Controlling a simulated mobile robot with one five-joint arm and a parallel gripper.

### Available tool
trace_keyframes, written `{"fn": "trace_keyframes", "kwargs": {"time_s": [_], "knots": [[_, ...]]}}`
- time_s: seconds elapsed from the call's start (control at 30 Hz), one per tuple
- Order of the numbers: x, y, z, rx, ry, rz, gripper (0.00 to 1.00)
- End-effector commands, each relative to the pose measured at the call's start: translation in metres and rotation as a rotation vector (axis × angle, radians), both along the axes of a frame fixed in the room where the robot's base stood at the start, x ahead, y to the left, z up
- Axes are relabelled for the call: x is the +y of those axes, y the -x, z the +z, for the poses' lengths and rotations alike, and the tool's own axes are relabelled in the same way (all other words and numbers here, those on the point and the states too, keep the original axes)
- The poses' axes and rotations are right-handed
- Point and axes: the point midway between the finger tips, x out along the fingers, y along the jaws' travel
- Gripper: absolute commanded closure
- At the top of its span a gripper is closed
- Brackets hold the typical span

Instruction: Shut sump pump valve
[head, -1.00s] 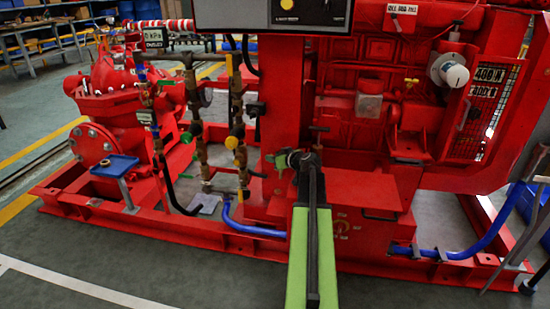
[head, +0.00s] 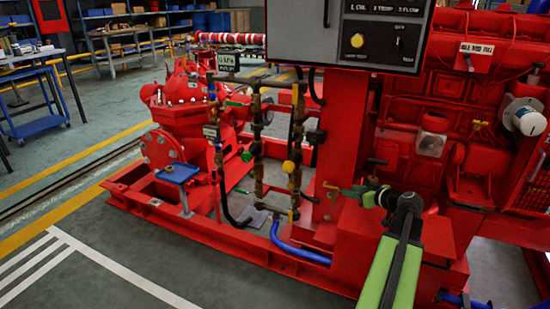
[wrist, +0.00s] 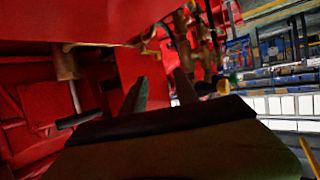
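My gripper (wrist: 160,88) shows two dark fingers spread apart in the wrist view, with nothing seen between them. In the head view my gripper (head: 366,197) is in front of the red engine frame, right of the brass pipes, and points left. The brass pipework (head: 258,150) has a round yellow knob (head: 288,166) on the right pipe and a green knob (head: 246,156) to the left. The gripper is apart from both knobs. A yellow round part (wrist: 222,86) shows right of the fingers in the wrist view. I cannot tell which handle is the sump pump valve.
A dark control panel (head: 346,35) stands above the pipes. A blue hose (head: 300,252) runs low along the red base frame. The floor at front left is clear.

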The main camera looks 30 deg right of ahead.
Motion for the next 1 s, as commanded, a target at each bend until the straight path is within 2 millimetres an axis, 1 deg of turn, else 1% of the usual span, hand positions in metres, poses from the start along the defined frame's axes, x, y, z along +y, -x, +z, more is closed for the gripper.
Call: {"fn": "trace_keyframes", "kwargs": {"time_s": [0.03, 0.17, 0.2, 0.3, 0.67, 0.87, 1.0], "knots": [[0.002, 0.013, 0.010, 0.000, -0.001, -0.004, 0.64], [0.004, 0.039, 0.021, -0.001, 0.000, -0.002, 0.64], [0.010, 0.026, 0.027, -0.001, -0.001, 0.017, 0.64], [0.024, 0.009, 0.038, -0.001, 0.000, 0.048, 0.64], [0.073, -0.047, 0.076, 0.015, 0.004, 0.158, 0.64], [0.104, -0.075, 0.094, 0.040, 0.011, 0.228, 0.64], [0.130, -0.094, 0.104, 0.075, 0.003, 0.284, 0.64]]}}
